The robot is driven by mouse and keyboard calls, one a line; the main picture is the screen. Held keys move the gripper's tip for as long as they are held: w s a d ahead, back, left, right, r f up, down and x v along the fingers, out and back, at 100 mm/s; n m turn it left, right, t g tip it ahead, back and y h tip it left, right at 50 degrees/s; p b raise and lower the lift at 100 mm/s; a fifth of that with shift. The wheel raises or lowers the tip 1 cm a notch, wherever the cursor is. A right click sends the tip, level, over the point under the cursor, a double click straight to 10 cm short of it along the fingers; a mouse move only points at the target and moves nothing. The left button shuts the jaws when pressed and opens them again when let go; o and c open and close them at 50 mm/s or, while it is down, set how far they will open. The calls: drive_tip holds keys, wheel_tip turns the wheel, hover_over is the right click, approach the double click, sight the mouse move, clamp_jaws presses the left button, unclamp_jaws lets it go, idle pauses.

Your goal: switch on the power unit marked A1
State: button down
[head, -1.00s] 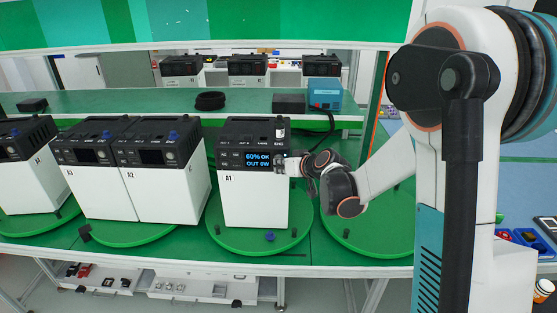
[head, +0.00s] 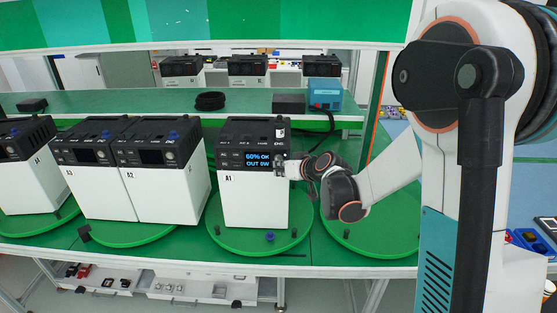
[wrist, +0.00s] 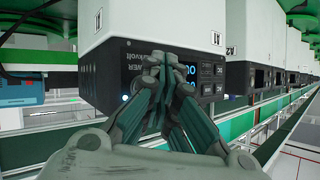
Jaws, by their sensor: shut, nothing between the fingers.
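The power unit marked A1 (head: 252,203) stands upright on a green turntable (head: 217,238); it has a white body and a black top and front panel. Its lit display (head: 257,161) reads "60% OK" and "OUT 0W". My gripper (head: 284,167) is at the right side of this panel, just right of the display. In the wrist view the unit (wrist: 120,75) appears upside down, and my gripper (wrist: 160,75) is shut and empty, fingertips in front of the panel. A small light glows on the panel. The fingers hide part of the panel; I cannot tell if they touch it.
Units marked A2 (head: 165,195) and A3 (head: 100,195) stand together on another turntable to the left, with another unit (head: 30,175) further left. An empty turntable (head: 375,238) is at right. A blue box (head: 325,93) and black coil (head: 210,101) sit on the shelf behind.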

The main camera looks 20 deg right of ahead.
drive_tip(key=shift+s, duration=0.15)
drive_tip(key=shift+s+a, duration=0.25)
drive_tip(key=shift+s, duration=0.5)
drive_tip(key=shift+s+a, duration=0.25)
drive_tip(key=shift+s, duration=0.55)
drive_tip(key=shift+s+a, duration=0.25)
drive_tip(key=shift+s, duration=0.5)
drive_tip(key=shift+b, duration=0.3)
drive_tip(key=s+f+m+g+h+b, duration=0.1)
drive_tip(key=s+g+h+b, duration=0.3)
drive_tip(key=s, duration=2.7)
drive_tip(key=b, duration=0.2)
drive_tip(key=shift+s+g+b, duration=0.2)
drive_tip(key=shift+g+b, duration=0.1)
drive_tip(key=shift+b, duration=0.1)
